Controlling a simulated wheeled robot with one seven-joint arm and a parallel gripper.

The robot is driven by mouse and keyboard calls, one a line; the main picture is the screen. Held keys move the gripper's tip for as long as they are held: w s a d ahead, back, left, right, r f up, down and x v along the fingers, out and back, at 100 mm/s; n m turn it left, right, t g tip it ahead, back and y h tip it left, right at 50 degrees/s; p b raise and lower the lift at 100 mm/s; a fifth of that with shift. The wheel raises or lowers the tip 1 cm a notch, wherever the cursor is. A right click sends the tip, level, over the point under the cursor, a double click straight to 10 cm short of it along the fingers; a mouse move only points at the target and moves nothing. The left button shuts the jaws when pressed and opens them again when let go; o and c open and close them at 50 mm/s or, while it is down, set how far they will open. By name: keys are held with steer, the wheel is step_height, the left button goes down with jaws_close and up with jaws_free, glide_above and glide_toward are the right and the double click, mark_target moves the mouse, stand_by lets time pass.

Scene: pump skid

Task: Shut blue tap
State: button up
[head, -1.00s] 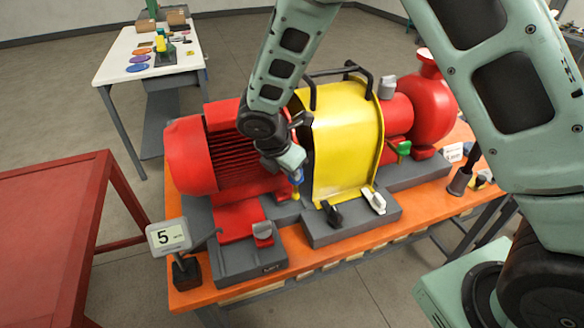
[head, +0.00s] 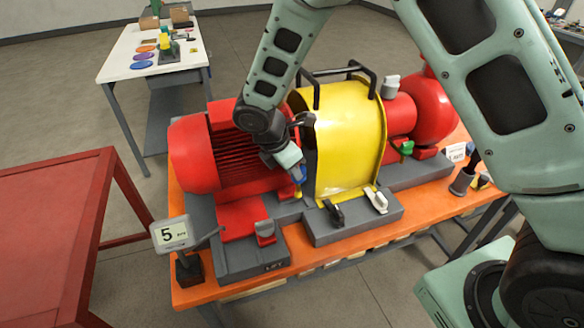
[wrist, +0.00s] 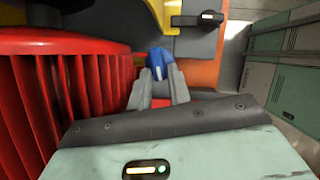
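The blue tap (wrist: 158,62) is a small blue handle with a pale mark, low between the red motor and the yellow guard. In the head view only a bit of its blue (head: 299,174) shows at my fingertips. My gripper (head: 298,171) points down beside the guard's left edge. In the wrist view the two grey fingers of my gripper (wrist: 158,82) stand on either side of the blue handle and appear to be closed on it. The tap's lower body is mostly hidden.
The red motor (head: 195,155) is close on the left and the yellow guard (head: 345,145) close on the right. A black-handled lever (wrist: 198,20) sits beyond the tap.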

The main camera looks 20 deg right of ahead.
steer(key=shift+o, duration=1.1)
steer(key=b+v, duration=0.3)
steer(key=v, duration=1.4)
steer(key=shift+a, duration=0.2)
steer(key=shift+s+r, duration=0.15)
